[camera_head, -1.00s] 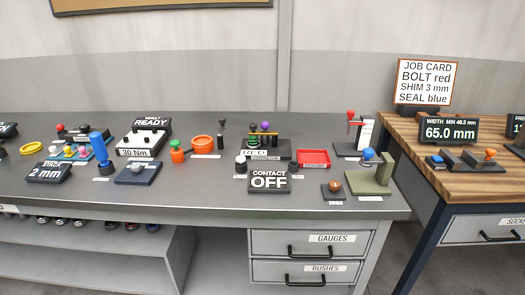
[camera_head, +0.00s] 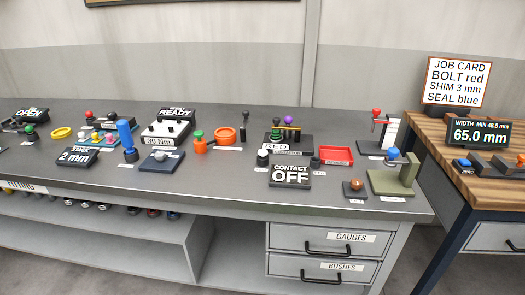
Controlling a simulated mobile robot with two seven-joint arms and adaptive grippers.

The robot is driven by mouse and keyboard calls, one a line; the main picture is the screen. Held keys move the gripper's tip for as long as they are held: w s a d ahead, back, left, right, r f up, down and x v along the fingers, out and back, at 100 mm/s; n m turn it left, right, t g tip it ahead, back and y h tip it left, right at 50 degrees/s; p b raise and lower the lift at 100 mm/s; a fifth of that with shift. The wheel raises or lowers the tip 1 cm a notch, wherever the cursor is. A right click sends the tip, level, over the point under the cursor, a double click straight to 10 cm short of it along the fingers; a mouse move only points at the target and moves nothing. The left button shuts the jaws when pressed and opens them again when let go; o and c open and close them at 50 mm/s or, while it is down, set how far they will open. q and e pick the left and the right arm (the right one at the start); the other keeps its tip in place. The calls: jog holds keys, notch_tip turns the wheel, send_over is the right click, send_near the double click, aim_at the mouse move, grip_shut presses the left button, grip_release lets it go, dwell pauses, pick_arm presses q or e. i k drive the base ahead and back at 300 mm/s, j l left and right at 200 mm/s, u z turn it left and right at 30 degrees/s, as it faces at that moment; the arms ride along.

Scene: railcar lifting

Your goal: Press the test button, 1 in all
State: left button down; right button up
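No part labelled as the test button can be read for certain. A small copper-coloured dome (camera_head: 355,182) sits on a dark square base near the front right of the grey bench; the label before it is too small to read. Left of it stands a black sign (camera_head: 291,175) reading CONTACT OFF. A dark cylinder with a pale top (camera_head: 262,158) stands just left of the sign, and a small dark cylinder (camera_head: 315,162) stands to its right. Neither of my grippers shows in the view.
A red tray (camera_head: 336,154), a green stand (camera_head: 394,180) with a blue knob and a post with a red knob (camera_head: 377,113) are close by. Tools and signs fill the left of the grey bench (camera_head: 225,185). A wooden-topped bench (camera_head: 480,187) adjoins on the right.

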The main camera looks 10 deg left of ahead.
aim_at(262, 153)
jog(key=i+l, duration=0.4)
jog(key=i+l+u, duration=0.1)
jog(key=i+l, duration=0.25)
jog(key=l, duration=0.25)
jog(key=i+l, duration=0.4)
jog(key=l, duration=0.15)
